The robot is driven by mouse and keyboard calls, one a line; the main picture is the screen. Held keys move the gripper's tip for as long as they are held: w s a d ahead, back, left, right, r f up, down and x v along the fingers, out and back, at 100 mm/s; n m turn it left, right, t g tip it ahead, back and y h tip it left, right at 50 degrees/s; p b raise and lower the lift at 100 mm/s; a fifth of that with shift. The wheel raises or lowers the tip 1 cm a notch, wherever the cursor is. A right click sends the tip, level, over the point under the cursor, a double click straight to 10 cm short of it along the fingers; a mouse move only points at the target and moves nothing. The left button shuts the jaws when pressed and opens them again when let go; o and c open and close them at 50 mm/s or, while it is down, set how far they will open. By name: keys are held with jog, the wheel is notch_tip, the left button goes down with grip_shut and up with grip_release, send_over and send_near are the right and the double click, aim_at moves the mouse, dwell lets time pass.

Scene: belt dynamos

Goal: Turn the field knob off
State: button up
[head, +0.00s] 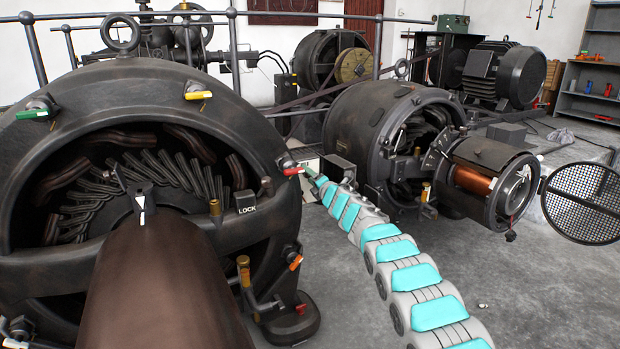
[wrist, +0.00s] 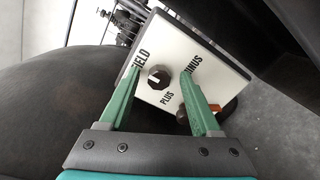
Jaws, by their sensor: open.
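The field knob (wrist: 158,77) is a small dark knob with a pale mark, on a white panel (wrist: 200,62) in the wrist view. The panel reads FIELD, PLUS and MINUS around it; I cannot tell surely which way the mark points. My gripper (wrist: 161,73) is open, its green fingers on either side of the knob. I cannot tell whether they touch it.
A large dynamo (head: 90,85) with coloured handles and a brown shaft stands at the left. A smaller dynamo (head: 360,130) stands right of my arm, with an open mesh cover (head: 585,203) farther right. A metal rail (head: 235,60) runs behind.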

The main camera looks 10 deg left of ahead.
jog(key=v, duration=0.7)
jog(key=shift+s+d, duration=0.2)
jog(key=shift+s, duration=0.1)
dwell(0.8)
